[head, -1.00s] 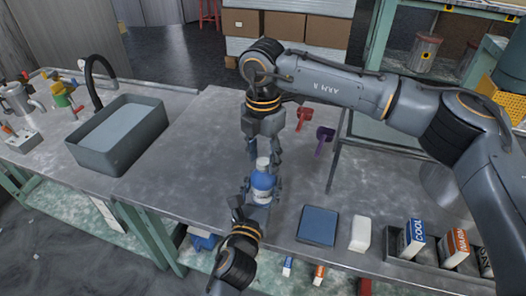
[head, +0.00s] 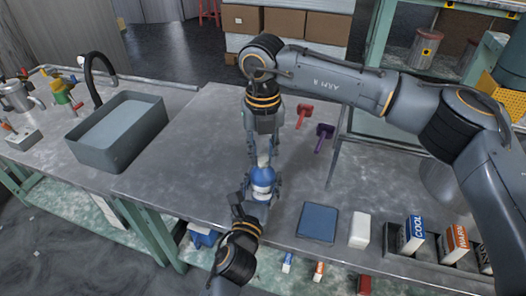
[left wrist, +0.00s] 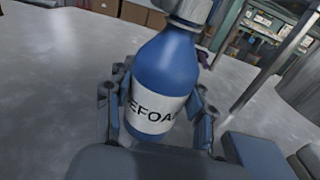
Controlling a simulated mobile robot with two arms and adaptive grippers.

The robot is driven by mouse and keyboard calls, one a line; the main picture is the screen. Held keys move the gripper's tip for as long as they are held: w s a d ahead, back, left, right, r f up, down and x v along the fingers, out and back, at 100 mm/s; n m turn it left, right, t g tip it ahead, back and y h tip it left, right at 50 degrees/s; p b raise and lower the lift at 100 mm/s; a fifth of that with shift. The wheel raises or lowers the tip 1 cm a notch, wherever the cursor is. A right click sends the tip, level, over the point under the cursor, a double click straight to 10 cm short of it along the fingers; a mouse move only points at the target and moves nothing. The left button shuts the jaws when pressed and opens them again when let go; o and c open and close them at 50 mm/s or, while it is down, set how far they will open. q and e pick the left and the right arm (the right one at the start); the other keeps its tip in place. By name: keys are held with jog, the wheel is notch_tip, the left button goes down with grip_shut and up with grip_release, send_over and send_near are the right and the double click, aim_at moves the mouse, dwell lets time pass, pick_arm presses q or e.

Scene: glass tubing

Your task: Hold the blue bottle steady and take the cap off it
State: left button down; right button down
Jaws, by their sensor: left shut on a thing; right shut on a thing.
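The blue bottle (head: 263,177) stands roughly upright above the front part of the workbench, with a white label; in the left wrist view the bottle (left wrist: 165,70) looks tilted and its label reads "EFOA". My left gripper (head: 261,194) is shut around its lower body, and its fingers show on both sides of the label in the left wrist view. The pale cap (head: 263,160) is at the top of the neck; it also shows at the top edge of the left wrist view (left wrist: 190,9). My right gripper (head: 263,157) comes down from above and is shut on the cap. Its fingers partly hide the cap.
A red hammer-like tool (head: 304,113) and a purple one (head: 323,136) lie behind on the right. A blue pad (head: 318,223), a white block (head: 359,229) and a tray with boxes (head: 415,234) are at front right. A sink (head: 118,133) is left; the bench between is clear.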

jog(key=n, duration=0.9)
jog(key=shift+n, duration=0.3)
jog(key=n, duration=0.3)
jog(key=shift+n, duration=0.3)
jog(key=n, duration=0.5)
jog(key=shift+n, duration=0.3)
jog(key=n, duration=0.7)
jog(key=shift+r, duration=0.25)
jog(key=shift+r, duration=0.9)
jog(key=shift+r, duration=0.1)
